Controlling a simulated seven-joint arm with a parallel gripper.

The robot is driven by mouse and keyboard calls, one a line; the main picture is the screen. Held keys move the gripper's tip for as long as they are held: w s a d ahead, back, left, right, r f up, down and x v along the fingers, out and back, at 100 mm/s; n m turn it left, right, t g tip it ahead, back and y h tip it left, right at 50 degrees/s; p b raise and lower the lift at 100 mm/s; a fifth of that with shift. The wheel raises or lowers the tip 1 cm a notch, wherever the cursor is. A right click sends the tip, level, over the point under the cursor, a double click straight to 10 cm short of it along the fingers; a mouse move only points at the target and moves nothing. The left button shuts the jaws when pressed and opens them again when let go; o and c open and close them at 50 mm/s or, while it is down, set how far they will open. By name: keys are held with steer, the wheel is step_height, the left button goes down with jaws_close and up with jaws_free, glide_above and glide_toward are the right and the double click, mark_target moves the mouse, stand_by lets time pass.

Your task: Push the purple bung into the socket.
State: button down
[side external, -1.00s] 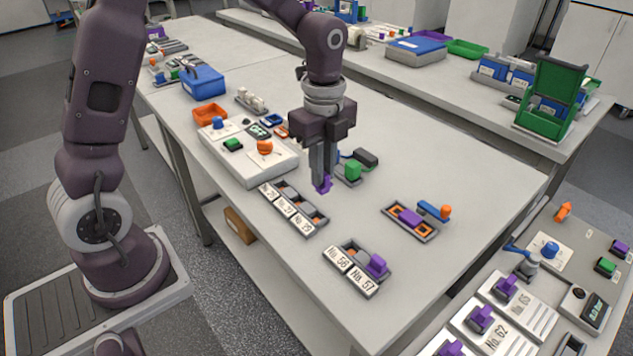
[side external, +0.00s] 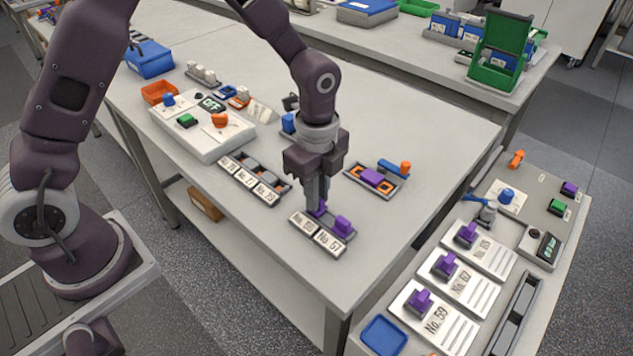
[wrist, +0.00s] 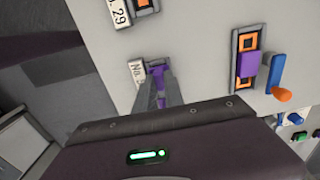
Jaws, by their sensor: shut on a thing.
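My gripper (side external: 317,204) is shut on a purple bung (side external: 322,210), pointing down at the two-place socket block (side external: 334,249). The bung is at the left place, beside the label that reads No. 56 in the earlier view. My fingers hide much of it, so I cannot tell how deep it sits. A second purple bung (side external: 342,225) stands in the right place, by the No. 57 label. In the wrist view, my gripper (wrist: 158,98) holds the purple bung (wrist: 158,74) at the block, whose label (wrist: 137,70) is partly visible.
A tray with orange rings and a purple piece (side external: 372,177) lies behind, with a blue-and-orange handle (side external: 393,168) beside it. A three-place block (side external: 254,178) lies to the left. A white control box (side external: 203,133) stands farther left.

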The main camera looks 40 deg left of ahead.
steer(key=shift+f, duration=0.35)
stand_by(0.4)
steer(key=c, duration=1.3)
jaws_free()
steer(key=shift+c, duration=0.2)
step_height(320, 180, up, 8)
steer(key=shift+s+a+f, duration=0.1)
steer(key=shift+a, duration=0.05)
steer(key=s+a+r+n+t, duration=0.2)
steer(key=s+a+r+n, duration=0.1)
steer(key=s+r+n, duration=0.35)
steer(key=s+a+r+n+t, duration=0.2)
steer(key=s+a+r+n, duration=0.25)
steer(key=s+r, duration=0.2)
steer(key=s+r+n+t, duration=0.1)
steer(key=s+n, duration=0.6)
steer(key=shift+s+a+t, duration=0.3)
steer(key=shift+s, duration=0.05)
